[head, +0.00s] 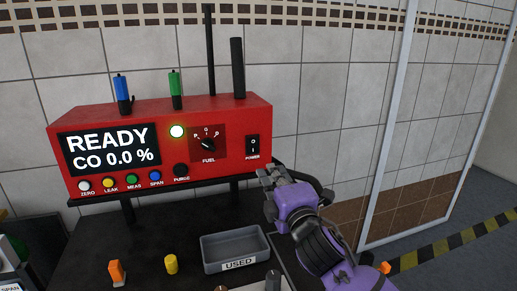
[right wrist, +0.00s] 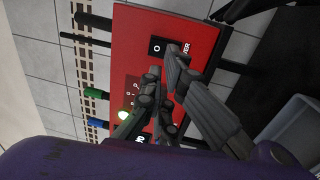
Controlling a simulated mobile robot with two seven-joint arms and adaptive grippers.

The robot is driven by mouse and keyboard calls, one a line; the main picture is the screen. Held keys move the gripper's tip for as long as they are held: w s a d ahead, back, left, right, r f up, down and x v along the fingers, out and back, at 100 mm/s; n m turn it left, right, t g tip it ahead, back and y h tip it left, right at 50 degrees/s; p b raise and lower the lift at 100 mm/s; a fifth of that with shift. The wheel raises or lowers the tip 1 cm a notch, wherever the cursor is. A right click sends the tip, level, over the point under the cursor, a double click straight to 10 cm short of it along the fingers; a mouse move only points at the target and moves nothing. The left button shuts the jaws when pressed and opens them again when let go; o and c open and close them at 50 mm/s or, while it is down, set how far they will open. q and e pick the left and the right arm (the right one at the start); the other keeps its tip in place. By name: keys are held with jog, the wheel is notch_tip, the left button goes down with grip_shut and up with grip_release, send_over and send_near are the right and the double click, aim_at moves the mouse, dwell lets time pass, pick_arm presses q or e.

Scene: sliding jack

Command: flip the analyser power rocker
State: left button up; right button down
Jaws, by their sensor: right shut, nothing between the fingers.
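The red analyser (head: 220,128) stands on a dark shelf against the tiled wall. Its screen (head: 108,150) reads READY, CO 0.0 %, and a round lamp (head: 177,132) glows. The black power rocker (head: 252,147) is on the right of its front, and also shows in the right wrist view (right wrist: 157,46). My right gripper (head: 268,174) is shut and empty, just below and right of the rocker in the head view. In the right wrist view its fingers (right wrist: 163,75) lie in front of the panel near the rocker; contact cannot be told. My left gripper is not in view.
A grey tray marked USED (head: 235,250) is below the analyser. An orange piece (head: 116,272) and a yellow cylinder (head: 171,264) stand left of it. The fuel knob (head: 208,144) and a row of coloured buttons are left of the rocker. A metal-framed glass panel stands at right.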

aim_at(255, 142)
jog(key=x, duration=1.2)
jog(key=shift+a, duration=0.1)
jog(key=shift+r, duration=0.1)
jog(key=shift+w+r+p, duration=0.4)
jog(key=shift+r+p, duration=0.05)
jog(key=shift+f, duration=0.3)
